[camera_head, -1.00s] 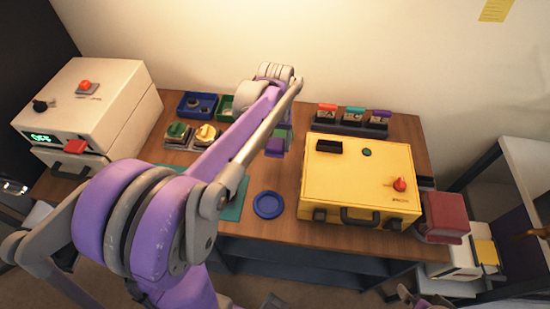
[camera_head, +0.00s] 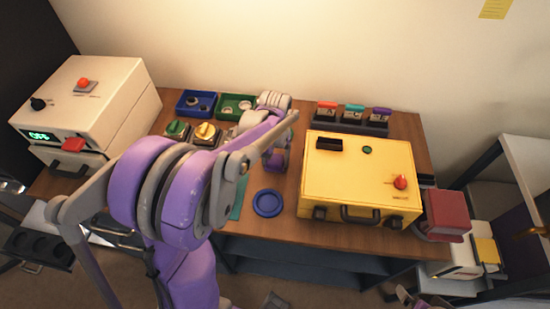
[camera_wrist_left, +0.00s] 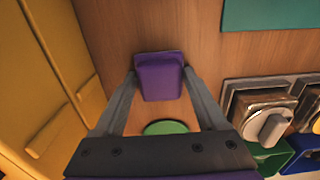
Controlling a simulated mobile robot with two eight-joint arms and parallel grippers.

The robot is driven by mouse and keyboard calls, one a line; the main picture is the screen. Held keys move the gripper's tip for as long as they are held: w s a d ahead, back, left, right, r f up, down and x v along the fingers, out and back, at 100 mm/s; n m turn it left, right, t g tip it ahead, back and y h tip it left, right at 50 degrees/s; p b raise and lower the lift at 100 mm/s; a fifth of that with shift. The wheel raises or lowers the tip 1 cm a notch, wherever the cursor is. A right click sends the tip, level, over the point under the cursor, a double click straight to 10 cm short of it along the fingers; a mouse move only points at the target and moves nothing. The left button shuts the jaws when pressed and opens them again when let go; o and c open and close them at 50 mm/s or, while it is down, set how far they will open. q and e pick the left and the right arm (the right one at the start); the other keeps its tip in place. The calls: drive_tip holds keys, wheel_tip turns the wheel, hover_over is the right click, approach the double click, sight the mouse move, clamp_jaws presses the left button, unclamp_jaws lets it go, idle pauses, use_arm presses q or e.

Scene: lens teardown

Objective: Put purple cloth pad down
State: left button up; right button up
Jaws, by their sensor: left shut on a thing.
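The purple cloth pad (camera_wrist_left: 160,80) is between the fingertips of my left gripper (camera_wrist_left: 158,76) in the left wrist view, over the wooden tabletop. The gripper is shut on it. In the head view the pad (camera_head: 275,161) shows just below my left gripper (camera_head: 277,150), left of the yellow case. I cannot tell whether the pad touches the table. A small grey and purple part at the bottom edge of the head view may belong to my right arm; its jaws cannot be made out.
The yellow case (camera_head: 350,185) stands close on the right. A blue round dish (camera_head: 268,203) lies in front. A teal mat (camera_head: 238,195) is partly hidden by my arm. Blue (camera_head: 197,103) and green (camera_head: 236,106) trays stand behind; a green disc (camera_wrist_left: 165,127) is near the gripper.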

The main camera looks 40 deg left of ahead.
sight(275, 159)
use_arm(q)
drive_tip(key=o, duration=1.3)
drive_tip(key=shift+r, duration=0.1)
drive_tip(key=shift+r, duration=0.3)
wheel_tip(275, 159, up, 12)
drive_tip(key=shift+f+p, duration=0.2)
drive_tip(key=shift+p, duration=0.45)
